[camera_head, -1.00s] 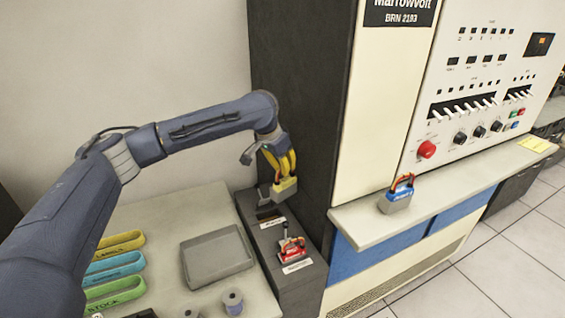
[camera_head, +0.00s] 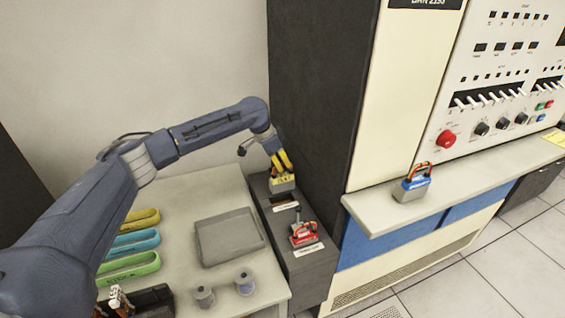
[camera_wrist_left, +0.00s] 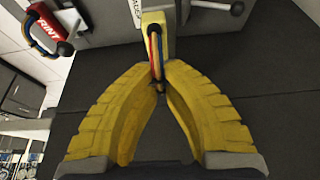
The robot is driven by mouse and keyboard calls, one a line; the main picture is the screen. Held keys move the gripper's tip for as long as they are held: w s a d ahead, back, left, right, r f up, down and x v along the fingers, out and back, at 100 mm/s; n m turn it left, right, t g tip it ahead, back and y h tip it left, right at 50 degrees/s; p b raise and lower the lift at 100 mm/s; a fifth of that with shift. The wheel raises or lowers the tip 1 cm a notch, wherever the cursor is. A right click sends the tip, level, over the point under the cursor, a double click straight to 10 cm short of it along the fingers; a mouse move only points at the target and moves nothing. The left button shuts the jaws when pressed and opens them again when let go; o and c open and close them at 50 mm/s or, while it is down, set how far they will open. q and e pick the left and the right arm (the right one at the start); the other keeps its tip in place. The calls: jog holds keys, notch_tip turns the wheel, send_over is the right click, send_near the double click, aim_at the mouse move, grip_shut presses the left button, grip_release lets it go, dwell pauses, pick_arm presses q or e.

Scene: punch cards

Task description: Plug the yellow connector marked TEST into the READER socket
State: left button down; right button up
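My left gripper (camera_head: 281,165) has its yellow fingers closed on the cable-loop handle of the yellow connector (camera_head: 283,184). The wrist view shows the fingertips (camera_wrist_left: 160,80) pinching the loop above the yellow connector body (camera_wrist_left: 155,20). The connector hangs roughly upright by the dark slot (camera_head: 284,199) of the grey socket box. A gap between them cannot be judged. A white label (camera_head: 286,208) sits in front of the slot; its text is too small to read here. My right gripper is not in view.
A red connector (camera_head: 303,234) sits on the box's nearer end; the wrist view shows it marked PRINT (camera_wrist_left: 45,36). A blue connector (camera_head: 412,186) stands on the cabinet ledge. A grey tray (camera_head: 229,238), two spools (camera_head: 244,283) and coloured bins (camera_head: 130,241) occupy the table.

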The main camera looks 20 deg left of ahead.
aim_at(282, 183)
pick_arm(q)
jog(key=shift+f, duration=2.05)
jog(key=shift+w+f, duration=0.1)
jog(key=shift+f, duration=2.3)
dwell(2.8)
jog(key=c, duration=1.5)
grip_release()
